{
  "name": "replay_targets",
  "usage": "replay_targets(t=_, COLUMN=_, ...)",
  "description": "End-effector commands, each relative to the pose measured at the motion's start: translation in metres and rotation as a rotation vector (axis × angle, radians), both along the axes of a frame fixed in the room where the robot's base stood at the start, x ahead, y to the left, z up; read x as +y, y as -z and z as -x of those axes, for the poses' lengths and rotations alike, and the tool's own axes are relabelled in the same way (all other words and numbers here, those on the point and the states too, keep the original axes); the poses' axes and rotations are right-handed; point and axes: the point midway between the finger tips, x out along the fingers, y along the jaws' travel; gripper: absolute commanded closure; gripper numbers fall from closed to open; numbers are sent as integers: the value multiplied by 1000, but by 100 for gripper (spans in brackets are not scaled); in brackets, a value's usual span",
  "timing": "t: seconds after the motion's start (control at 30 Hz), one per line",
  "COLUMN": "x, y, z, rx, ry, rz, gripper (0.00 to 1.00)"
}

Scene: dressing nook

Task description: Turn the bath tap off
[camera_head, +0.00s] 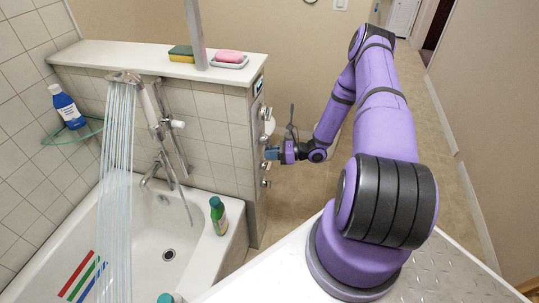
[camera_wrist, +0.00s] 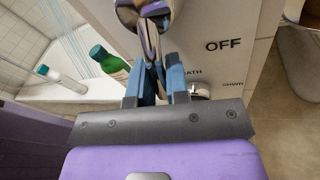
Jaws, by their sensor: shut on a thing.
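My gripper (camera_head: 270,153) reaches the end panel of the tiled wall, where several chrome controls sit in a column. In the wrist view, its two blue fingers (camera_wrist: 154,78) are closed around a chrome tap handle (camera_wrist: 148,42). The panel beside it reads OFF, with a partly hidden label ending in ATH and another that looks like SHWR. The bathtub (camera_head: 222,262) is at the left, with a chrome spout (camera_head: 150,176) over it. Water streams (camera_head: 116,190) fall from the shower head (camera_head: 124,77) into the tub. The fingers hide part of the handle and labels.
A green bottle (camera_head: 218,215) stands on the tub rim. A blue bottle (camera_head: 67,106) is on a glass corner shelf (camera_head: 74,132). A sponge (camera_head: 181,53) and pink soap (camera_head: 229,56) lie on the wall ledge (camera_head: 130,58). Open floor (camera_head: 415,90) lies behind my arm.

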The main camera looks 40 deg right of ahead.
Motion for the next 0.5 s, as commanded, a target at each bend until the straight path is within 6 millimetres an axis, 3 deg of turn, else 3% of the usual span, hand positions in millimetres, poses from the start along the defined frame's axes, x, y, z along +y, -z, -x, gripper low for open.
replay_targets(t=0.5, x=-11, y=1, z=-8, rx=-142, ry=3, rz=184, gripper=100)
